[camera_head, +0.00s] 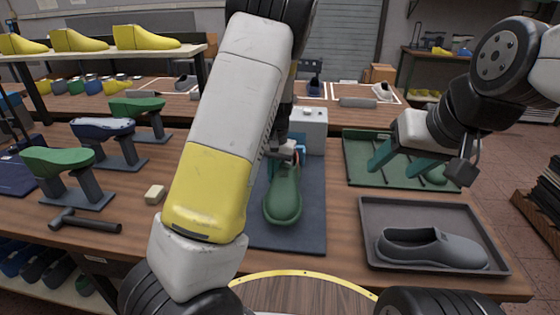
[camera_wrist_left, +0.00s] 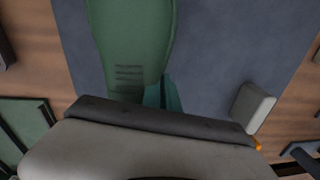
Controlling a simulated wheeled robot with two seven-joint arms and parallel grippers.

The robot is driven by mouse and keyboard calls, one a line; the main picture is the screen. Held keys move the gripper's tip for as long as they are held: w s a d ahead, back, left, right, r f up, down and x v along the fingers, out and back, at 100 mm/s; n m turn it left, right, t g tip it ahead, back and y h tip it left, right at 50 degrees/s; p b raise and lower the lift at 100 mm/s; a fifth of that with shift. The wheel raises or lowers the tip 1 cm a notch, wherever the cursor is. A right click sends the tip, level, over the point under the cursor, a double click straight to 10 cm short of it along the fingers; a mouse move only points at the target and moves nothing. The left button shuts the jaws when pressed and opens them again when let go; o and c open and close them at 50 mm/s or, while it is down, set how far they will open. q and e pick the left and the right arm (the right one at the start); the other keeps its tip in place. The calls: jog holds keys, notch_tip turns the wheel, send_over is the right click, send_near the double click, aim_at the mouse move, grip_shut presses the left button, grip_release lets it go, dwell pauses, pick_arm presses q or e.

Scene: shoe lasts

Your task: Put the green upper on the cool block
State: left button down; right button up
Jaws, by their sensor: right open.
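A green shoe-shaped piece (camera_head: 283,203), which looks like the green upper, lies on the blue-grey mat (camera_head: 310,215) with its rounded end toward me. My left gripper (camera_head: 284,153) is at its far end. In the left wrist view the green piece (camera_wrist_left: 130,45) runs past a teal finger, apparently beside its edge; the grip itself is hidden. My right gripper (camera_head: 400,162) is open and empty above the green tray (camera_head: 356,178). A white box with knobs (camera_head: 310,122) stands behind the mat; I cannot tell whether it is the cool block.
A grey tray (camera_head: 375,212) with a grey shoe (camera_head: 430,248) is at the right. Green and blue shoe forms on stands (camera_head: 60,170), a hammer (camera_head: 85,221) and a cream block (camera_head: 155,194) are at the left. My left arm covers much of the middle.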

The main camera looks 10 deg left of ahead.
pick_arm(q)
jog(key=shift+f, duration=1.5)
jog(key=shift+f, duration=0.2)
jog(key=c, duration=1.6)
grip_release()
jog(key=shift+o, duration=0.2)
notch_tip(320, 180, up, 8)
jog(key=shift+d, duration=0.25)
jog(key=shift+s, duration=0.1)
